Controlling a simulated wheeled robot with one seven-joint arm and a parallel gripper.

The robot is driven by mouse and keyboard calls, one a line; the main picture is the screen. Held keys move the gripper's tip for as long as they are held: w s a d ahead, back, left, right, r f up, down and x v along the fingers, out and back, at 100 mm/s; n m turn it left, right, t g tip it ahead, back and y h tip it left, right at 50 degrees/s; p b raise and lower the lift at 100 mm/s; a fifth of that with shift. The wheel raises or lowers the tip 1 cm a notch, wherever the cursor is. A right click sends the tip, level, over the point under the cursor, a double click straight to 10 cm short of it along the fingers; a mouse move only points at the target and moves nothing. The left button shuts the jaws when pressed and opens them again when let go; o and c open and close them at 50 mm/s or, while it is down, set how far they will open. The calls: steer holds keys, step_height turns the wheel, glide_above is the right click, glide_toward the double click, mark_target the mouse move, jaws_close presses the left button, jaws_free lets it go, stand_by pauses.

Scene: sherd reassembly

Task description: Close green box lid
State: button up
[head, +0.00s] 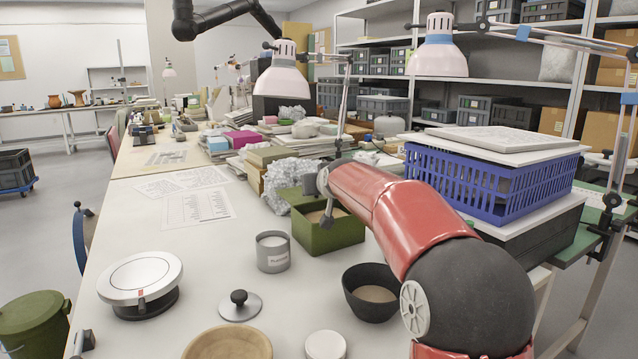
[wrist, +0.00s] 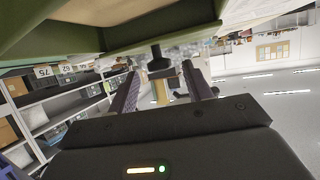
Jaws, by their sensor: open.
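The green box (head: 328,236) stands on the table with its top open and sandy contents showing.
A labelled grey cup (head: 272,252) stands left of the box, and a dark bowl (head: 370,292) in front of it. White crumpled packing (head: 285,180) and stacked papers lie behind. A blue crate (head: 490,180) stands to the right. The table's left part holds flat sheets.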

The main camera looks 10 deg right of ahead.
steer(key=shift+w+f, duration=0.2)
steer(key=shift+w, duration=0.25)
steer(key=shift+c, duration=0.4)
